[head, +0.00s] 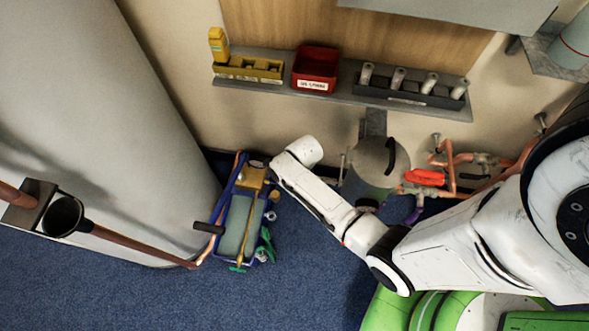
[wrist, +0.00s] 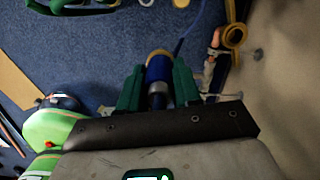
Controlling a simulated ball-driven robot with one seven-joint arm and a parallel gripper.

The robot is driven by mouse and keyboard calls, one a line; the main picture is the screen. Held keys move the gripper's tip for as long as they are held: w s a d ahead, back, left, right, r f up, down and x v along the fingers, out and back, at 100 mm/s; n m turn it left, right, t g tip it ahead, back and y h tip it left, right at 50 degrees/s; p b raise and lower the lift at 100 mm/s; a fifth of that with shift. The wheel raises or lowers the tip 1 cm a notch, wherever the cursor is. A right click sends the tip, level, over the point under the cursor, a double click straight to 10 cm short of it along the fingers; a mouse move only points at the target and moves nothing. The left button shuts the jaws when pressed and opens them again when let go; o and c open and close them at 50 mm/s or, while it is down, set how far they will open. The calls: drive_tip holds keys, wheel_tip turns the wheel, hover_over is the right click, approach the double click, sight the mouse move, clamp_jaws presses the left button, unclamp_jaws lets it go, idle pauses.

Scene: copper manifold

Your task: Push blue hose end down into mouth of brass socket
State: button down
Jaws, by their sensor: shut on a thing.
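In the wrist view my gripper (wrist: 157,90) has its green fingers shut on the blue hose end (wrist: 159,72). The held piece shows a tan collar, a blue band and a grey part between the fingers. A thin blue hose (wrist: 187,32) runs up and right from there. A brass ring-shaped piece (wrist: 233,37), possibly the brass socket, is to the upper right, apart from the held end. I cannot tell whether its mouth faces the hose. In the head view my arm hides the gripper, and I cannot make out the held end.
A blue tool tray (head: 221,235) with tools lies on the blue carpet. A grey tank (head: 380,165) and copper pipes (head: 447,165) stand by the wall. A shelf (head: 340,92) holds a red bin (head: 315,68). A large grey cylinder (head: 130,130) fills the left.

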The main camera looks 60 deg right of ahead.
drive_tip(key=w+d+f+m+b, duration=0.1)
drive_tip(key=w+d+f+b, duration=0.1)
drive_tip(key=d, duration=0.4)
drive_tip(key=w+d+f+m+b, duration=0.1)
drive_tip(key=w+d+f+b, duration=0.1)
drive_tip(key=w+d+b, duration=0.3)
drive_tip(key=shift+w+d+b, duration=0.2)
drive_tip(key=shift+d+b, duration=0.35)
drive_tip(key=shift+b, duration=0.45)
drive_tip(key=shift+f, duration=0.25)
idle(0.5)
drive_tip(key=shift+f+b, duration=1.05)
drive_tip(key=shift+f, duration=0.15)
drive_tip(key=shift+f+b, duration=0.3)
drive_tip(key=shift+f, duration=0.45)
idle(0.7)
drive_tip(key=c, duration=0.7)
unclamp_jaws()
